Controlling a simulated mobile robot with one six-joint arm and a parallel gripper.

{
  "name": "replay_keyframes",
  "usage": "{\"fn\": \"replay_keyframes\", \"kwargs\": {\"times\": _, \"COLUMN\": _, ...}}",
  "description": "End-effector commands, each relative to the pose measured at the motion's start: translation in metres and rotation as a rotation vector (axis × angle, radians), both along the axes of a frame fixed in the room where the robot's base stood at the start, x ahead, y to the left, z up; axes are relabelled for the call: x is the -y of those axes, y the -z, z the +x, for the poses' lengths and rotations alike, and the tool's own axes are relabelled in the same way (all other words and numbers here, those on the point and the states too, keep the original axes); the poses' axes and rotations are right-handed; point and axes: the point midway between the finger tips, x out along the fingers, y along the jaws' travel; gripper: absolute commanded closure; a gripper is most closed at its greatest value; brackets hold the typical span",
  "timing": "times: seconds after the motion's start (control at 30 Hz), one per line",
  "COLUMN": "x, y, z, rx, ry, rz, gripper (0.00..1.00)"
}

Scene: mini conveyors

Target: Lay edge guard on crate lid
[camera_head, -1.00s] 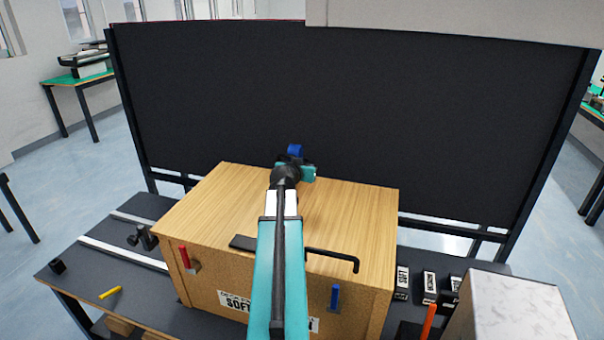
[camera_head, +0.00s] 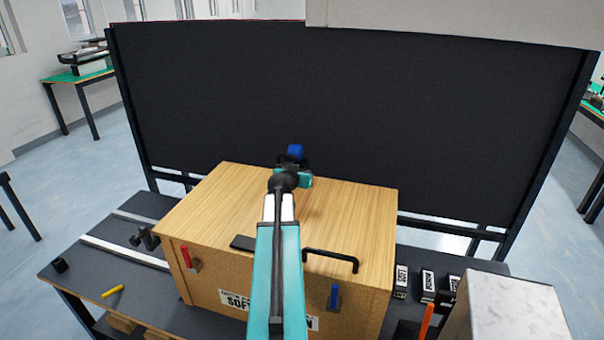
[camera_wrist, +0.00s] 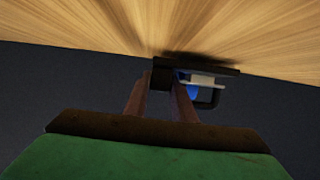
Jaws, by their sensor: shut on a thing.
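The wooden crate (camera_head: 185,275) stands on the dark bench, its light wood lid (camera_head: 350,205) facing up. In the wrist view the lid (camera_wrist: 90,25) fills the top. My gripper (camera_wrist: 162,90) is shut on the dark edge guard (camera_wrist: 225,69), which shows as a thin bar along the lid's edge with a shadow beside it. I cannot tell whether it touches the lid. In the head view my arm hides the gripper; a flat black piece (camera_head: 243,243), apparently the guard's end, shows left of the arm at the lid's front edge.
A black bar handle (camera_head: 330,254) is right of my arm. A red latch (camera_head: 186,256) and a blue latch (camera_head: 334,296) are on the crate's front. Small labelled blocks (camera_head: 428,287) and a marble-topped box (camera_head: 510,305) stand right. A dark panel (camera_head: 350,110) stands behind.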

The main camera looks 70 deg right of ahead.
Motion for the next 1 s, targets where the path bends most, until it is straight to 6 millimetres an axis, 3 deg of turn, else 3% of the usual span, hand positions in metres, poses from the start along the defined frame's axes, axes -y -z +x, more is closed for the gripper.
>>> {"fn": "replay_keyframes", "kwargs": {"times": 0.7, "x": 0.0, "y": 0.0106, "z": 0.0003, "rx": 0.0, "ry": -0.001, "rz": -0.001, "gripper": 0.99}}
{"fn": "replay_keyframes", "kwargs": {"times": 0.73, "x": 0.0, "y": 0.0096, "z": 0.0003, "rx": 0.0, "ry": -0.001, "rz": -0.001, "gripper": 0.72}}
{"fn": "replay_keyframes", "kwargs": {"times": 0.8, "x": 0.0, "y": 0.0094, "z": 0.0003, "rx": 0.0, "ry": -0.001, "rz": -0.001, "gripper": 0.6}}
{"fn": "replay_keyframes", "kwargs": {"times": 1.0, "x": -0.0001, "y": 0.0095, "z": 0.0004, "rx": 0.0, "ry": -0.001, "rz": -0.001, "gripper": 0.58}}
